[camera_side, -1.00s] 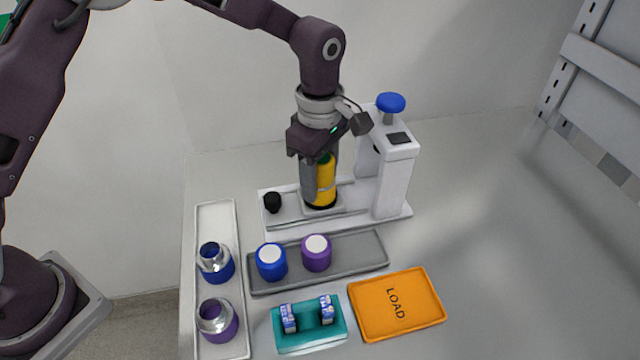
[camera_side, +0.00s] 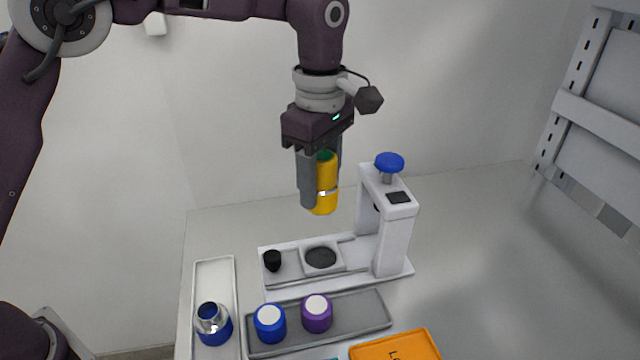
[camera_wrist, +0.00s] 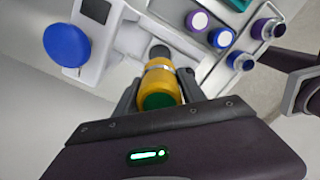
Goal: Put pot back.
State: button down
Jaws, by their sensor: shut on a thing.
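A yellow pot (camera_side: 326,190) with a green top and a thin silver band is held upright in my gripper (camera_side: 321,190). The fingers are shut around its sides, and it hangs in the air above the white press stand (camera_side: 397,235). Below it, the round dark seat (camera_side: 320,257) of the stand's sliding plate is empty. In the wrist view the yellow pot (camera_wrist: 158,84) sits between the fingers of my gripper (camera_wrist: 158,90), green end toward the camera. The stand has a blue knob (camera_side: 389,161) on top, which also shows in the wrist view (camera_wrist: 67,43).
A grey tray (camera_side: 355,312) in front holds a blue pot (camera_side: 269,323) and a purple pot (camera_side: 317,313) with white tops. A white tray (camera_side: 215,275) at left holds a blue-and-silver pot (camera_side: 212,325). An orange LOAD tray (camera_side: 395,347) lies front right. The right bench is clear.

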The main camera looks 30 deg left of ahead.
jog(key=s+a+f+n, duration=0.4)
jog(key=s+a, duration=0.9)
jog(key=a, duration=0.1)
jog(key=f, duration=0.9)
jog(key=shift+s+d+f, duration=0.1)
jog(key=shift+s+f, duration=0.15)
jog(key=shift+s, duration=0.1)
jog(key=shift+f, duration=0.3)
jog(key=c, duration=0.7)
grip_release()
jog(key=shift+f, duration=0.15)
